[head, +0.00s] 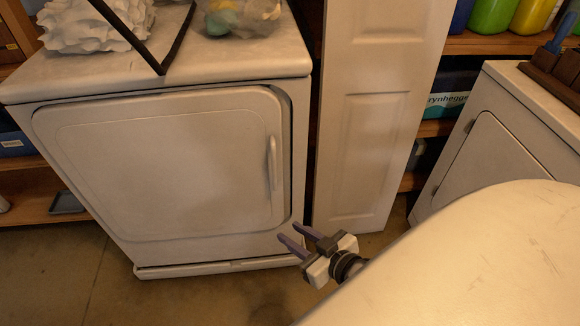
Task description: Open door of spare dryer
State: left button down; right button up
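A white dryer (295,190) stands at the left, and its front door (160,165) is closed. The door's vertical handle (272,162) is near its right edge. My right gripper (292,236) is just below and to the right of the handle, near the dryer's lower right corner. Its two purple fingers are apart, with nothing between them, and point up and left. I cannot tell whether they touch the dryer. A second white machine (490,155) with a closed door stands at the right. My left gripper is not in view.
A white panelled door (370,120) stands between the two machines. Shelves behind hold several coloured bottles (492,14). A crumpled white cloth (90,24) and a clear bag (238,16) lie on the dryer. Bare floor (150,300) is free in front.

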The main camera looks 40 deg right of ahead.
jog(key=w+d+t+b, duration=0.3)
jog(key=w+d+b, duration=0.1)
jog(key=d, duration=0.2)
notch_tip(320, 180, up, 4)
jog(key=f+t+b, duration=0.1)
jog(key=t+b, duration=0.1)
jog(key=b, duration=0.1)
send_over(279, 172)
jog(key=s+a, duration=0.3)
jog(key=s, duration=0.1)
jog(key=shift+r, duration=0.25)
grip_shut()
jog(key=shift+s, duration=0.1)
